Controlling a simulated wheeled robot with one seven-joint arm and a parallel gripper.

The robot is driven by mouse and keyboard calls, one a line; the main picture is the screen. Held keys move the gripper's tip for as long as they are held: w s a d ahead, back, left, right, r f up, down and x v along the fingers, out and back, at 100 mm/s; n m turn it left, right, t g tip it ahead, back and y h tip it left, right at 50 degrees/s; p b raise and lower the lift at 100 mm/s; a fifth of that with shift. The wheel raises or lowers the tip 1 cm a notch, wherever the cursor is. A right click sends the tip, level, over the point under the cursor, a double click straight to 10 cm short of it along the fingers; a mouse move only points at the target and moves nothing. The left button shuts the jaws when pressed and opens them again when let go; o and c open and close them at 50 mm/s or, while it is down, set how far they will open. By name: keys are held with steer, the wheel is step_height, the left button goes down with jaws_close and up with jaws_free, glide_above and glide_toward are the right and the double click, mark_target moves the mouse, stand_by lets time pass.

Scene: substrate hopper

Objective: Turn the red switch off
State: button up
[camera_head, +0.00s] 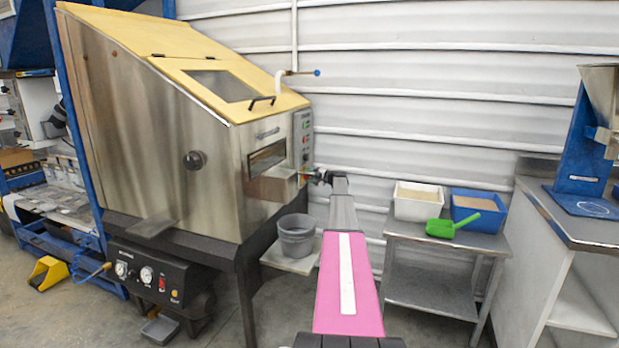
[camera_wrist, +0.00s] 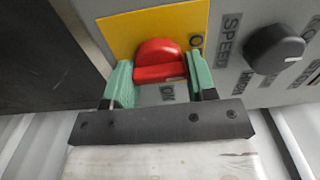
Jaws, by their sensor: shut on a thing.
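The red switch (camera_wrist: 158,54) is a rounded red knob on a yellow plate (camera_wrist: 120,32), with the word "ON" printed on the side nearer my gripper and part of another label beyond. My gripper (camera_wrist: 160,78) has its two green fingers on either side of the knob and is shut on it. In the head view my gripper (camera_head: 318,177) is at the lower right end of the control panel (camera_head: 303,140) on the steel hopper (camera_head: 170,130). The switch is too small there to make out its position.
A black speed dial (camera_wrist: 274,50) sits right beside the switch. A grey bucket (camera_head: 296,238) stands on a low shelf below. To the right, a steel table (camera_head: 440,238) bears two tubs and a green scoop (camera_head: 452,224).

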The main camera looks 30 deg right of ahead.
steer(key=shift+s, duration=0.1)
steer(key=o, duration=0.9)
steer(key=v, duration=1)
steer(key=shift+s+d, duration=0.25)
steer(key=shift+s, duration=0.1)
